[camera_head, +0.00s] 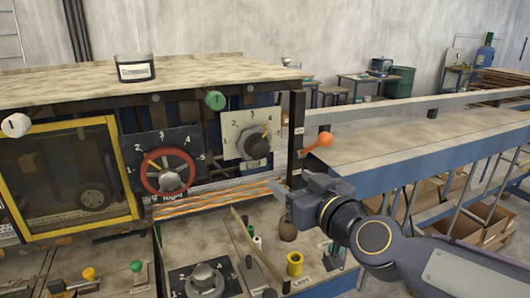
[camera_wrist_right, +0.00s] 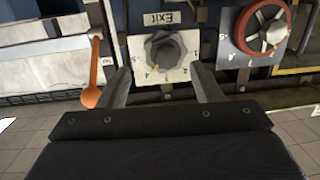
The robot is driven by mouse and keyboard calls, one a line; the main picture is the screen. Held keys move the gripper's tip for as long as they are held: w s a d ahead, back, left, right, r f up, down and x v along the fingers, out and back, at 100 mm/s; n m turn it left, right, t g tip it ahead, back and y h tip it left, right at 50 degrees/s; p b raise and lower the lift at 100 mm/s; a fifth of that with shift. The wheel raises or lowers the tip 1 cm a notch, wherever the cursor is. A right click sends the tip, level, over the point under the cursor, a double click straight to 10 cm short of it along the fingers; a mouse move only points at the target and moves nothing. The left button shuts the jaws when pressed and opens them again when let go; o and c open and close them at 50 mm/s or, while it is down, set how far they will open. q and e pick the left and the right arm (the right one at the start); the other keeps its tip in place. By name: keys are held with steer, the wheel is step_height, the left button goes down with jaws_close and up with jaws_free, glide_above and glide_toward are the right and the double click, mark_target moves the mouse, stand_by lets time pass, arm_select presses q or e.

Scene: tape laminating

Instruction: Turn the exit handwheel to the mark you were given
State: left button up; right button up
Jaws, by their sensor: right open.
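The exit handwheel (camera_head: 250,144) is a dark grey knob on a pale numbered plate on the machine front. In the head view its orange pointer mark sits at the upper right, near the 4. The right wrist view shows the same knob (camera_wrist_right: 165,50) upside down, with the word EXIT on its plate. My right gripper (camera_head: 280,190) is open and empty, below and to the right of the plate in the head view. In the wrist view its two fingers (camera_wrist_right: 160,74) point toward the knob, one at each side, apparently apart from it. My left gripper is not in view.
A red handwheel (camera_head: 167,171) on a dark numbered plate is left of the exit plate. An orange ball-ended lever (camera_head: 320,141) sticks out close by on the right.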

mark_target(262, 150)
steer(key=shift+t, duration=0.7)
steer(key=x, duration=0.3)
steer(key=a+r+x, duration=0.1)
steer(key=x, duration=0.3)
steer(key=r+x, duration=0.1)
steer(key=x, duration=0.2)
steer(key=shift+a, duration=0.4)
steer(key=c, duration=1)
